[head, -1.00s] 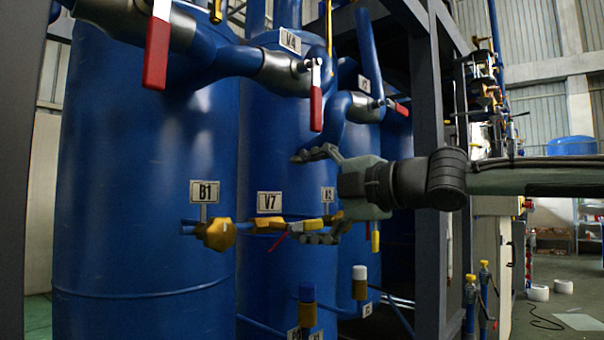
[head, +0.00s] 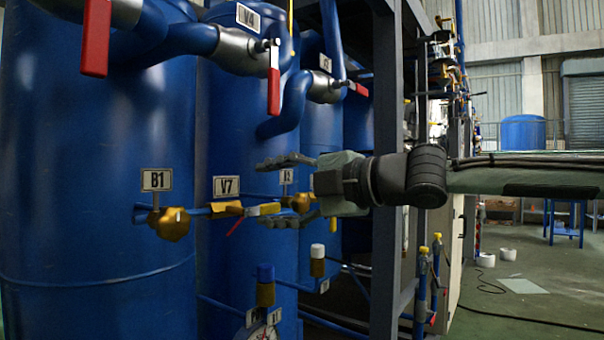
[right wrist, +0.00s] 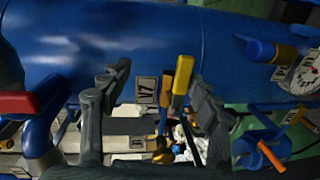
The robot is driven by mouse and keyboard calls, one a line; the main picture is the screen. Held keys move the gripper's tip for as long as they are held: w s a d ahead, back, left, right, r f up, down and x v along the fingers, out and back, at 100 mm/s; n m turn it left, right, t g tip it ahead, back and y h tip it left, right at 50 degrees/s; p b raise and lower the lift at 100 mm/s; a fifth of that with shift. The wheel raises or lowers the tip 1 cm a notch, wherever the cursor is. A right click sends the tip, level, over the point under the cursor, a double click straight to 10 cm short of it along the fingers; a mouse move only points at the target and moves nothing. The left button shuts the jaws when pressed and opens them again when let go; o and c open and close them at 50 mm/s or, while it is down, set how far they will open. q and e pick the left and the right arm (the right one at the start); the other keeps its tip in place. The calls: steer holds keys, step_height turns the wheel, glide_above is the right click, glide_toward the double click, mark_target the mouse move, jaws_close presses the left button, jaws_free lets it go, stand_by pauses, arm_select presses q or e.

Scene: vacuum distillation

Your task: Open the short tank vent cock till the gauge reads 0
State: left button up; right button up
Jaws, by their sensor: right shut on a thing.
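The V7 cock, a small yellow valve body (head: 228,208) with a yellow handle (head: 263,209), sits on a thin blue pipe under the V7 label (head: 226,186). My right gripper (head: 275,190) reaches in from the right, its fingers above and below this handle. In the right wrist view the yellow handle (right wrist: 182,80) lies between the fingers (right wrist: 158,95), close against the right-hand finger; the exact contact is unclear. A round gauge (head: 258,332) is cut off by the bottom edge; its dial (right wrist: 303,75) also shows in the right wrist view, needle reading too small to tell. My left gripper is not in view.
A yellow knob (head: 172,223) under the B1 label (head: 156,180) is at left, another (head: 298,202) behind the gripper. Red-handled valves (head: 274,90) hang above. A blue-capped cock (head: 265,285) and a white-capped one (head: 318,262) stand below. A dark frame post (head: 388,150) stands behind the wrist.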

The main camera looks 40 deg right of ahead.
steer(key=shift+t, duration=0.3)
steer(key=r, duration=0.1)
steer(key=s+r, duration=0.1)
steer(key=r, duration=0.1)
steer(key=shift+s+d+r+p, duration=0.25)
steer(key=shift+s+r+p, duration=0.05)
steer(key=shift+s+p, duration=0.1)
steer(key=s, duration=0.1)
steer(key=s+r, duration=0.1)
steer(key=shift+s+d, duration=0.2)
steer(key=shift+s, duration=0.2)
steer(key=shift+c, duration=0.3)
arm_select(q)
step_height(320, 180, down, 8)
steer(key=p, duration=0.2)
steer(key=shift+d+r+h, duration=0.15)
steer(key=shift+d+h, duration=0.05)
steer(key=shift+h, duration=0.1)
arm_select(e)
steer(key=shift+s+d+f, duration=0.2)
steer(key=shift+s+f, duration=0.2)
steer(key=shift+s, duration=0.2)
steer(key=shift+s+d+f, duration=0.2)
steer(key=shift+s+f, duration=0.2)
steer(key=shift+s, duration=0.2)
arm_select(q)
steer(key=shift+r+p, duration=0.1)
steer(key=shift+p, duration=0.2)
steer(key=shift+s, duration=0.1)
